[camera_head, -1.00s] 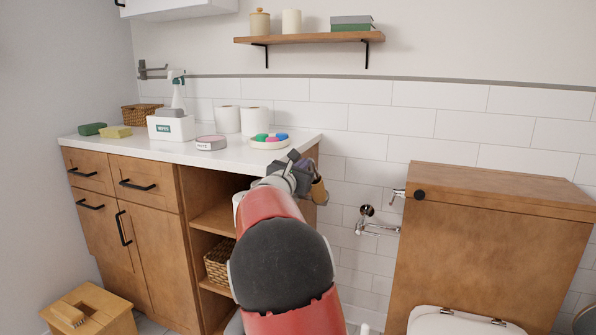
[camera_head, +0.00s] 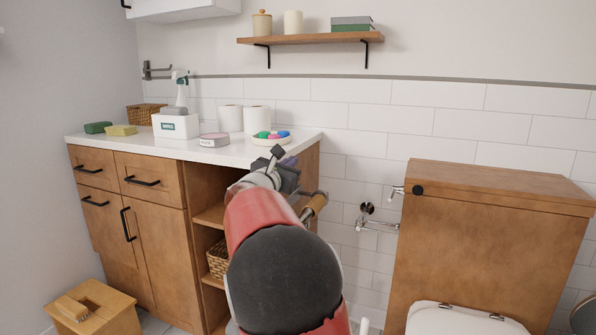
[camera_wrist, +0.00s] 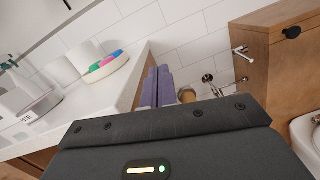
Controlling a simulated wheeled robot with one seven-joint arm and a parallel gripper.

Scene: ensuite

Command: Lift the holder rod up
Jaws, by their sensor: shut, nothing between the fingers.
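A brown cylinder with metal fittings, seemingly the holder rod (camera_head: 315,206), is by the right side of the wooden vanity, tilted in the head view. In the wrist view its brown end (camera_wrist: 187,95) shows just right of the fingers, partly hidden by the dark gripper body. My gripper (camera_wrist: 158,86) is shut and empty, its purple fingers side by side near the countertop's right edge. In the head view my gripper (camera_head: 291,163) is mostly behind my arm, above and left of the rod. I cannot tell whether it touches the rod.
The vanity countertop (camera_head: 205,152) holds a dish of colored soaps (camera_head: 271,138), paper rolls, a white box and sponges. A chrome wall valve (camera_head: 367,209) and the wooden toilet cistern box (camera_head: 490,240) stand to the right. Tiled wall lies behind.

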